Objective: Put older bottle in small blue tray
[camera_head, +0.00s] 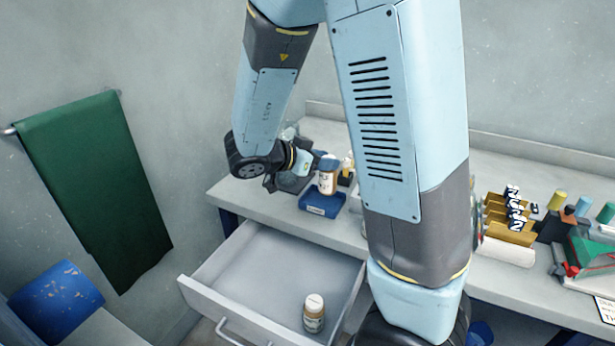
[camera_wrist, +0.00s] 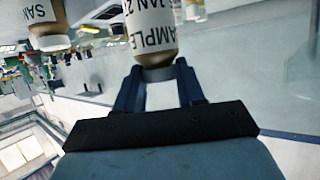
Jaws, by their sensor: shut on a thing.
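My gripper (camera_wrist: 160,88) is shut on an amber bottle with a white label (camera_wrist: 152,28), with one dark blue finger on each side. The label reads "SAMPLE" and part of a "JAN" date; the rest is cut off. In the head view this bottle (camera_head: 327,180) appears upright at the small blue tray (camera_head: 318,207) on the bench. I cannot tell whether it touches the tray's floor. Another amber bottle with a pale cap (camera_head: 314,314) stands in the open drawer. A labelled bottle (camera_wrist: 47,18) also shows at the upper left of the wrist view.
The drawer (camera_head: 235,283) is pulled out below the bench (camera_head: 258,203) and otherwise looks empty. Small items stand close behind the tray. Gold-coloured boxes (camera_head: 508,218) and coloured bottles stand at the right. A green towel (camera_head: 95,185) hangs on the left wall.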

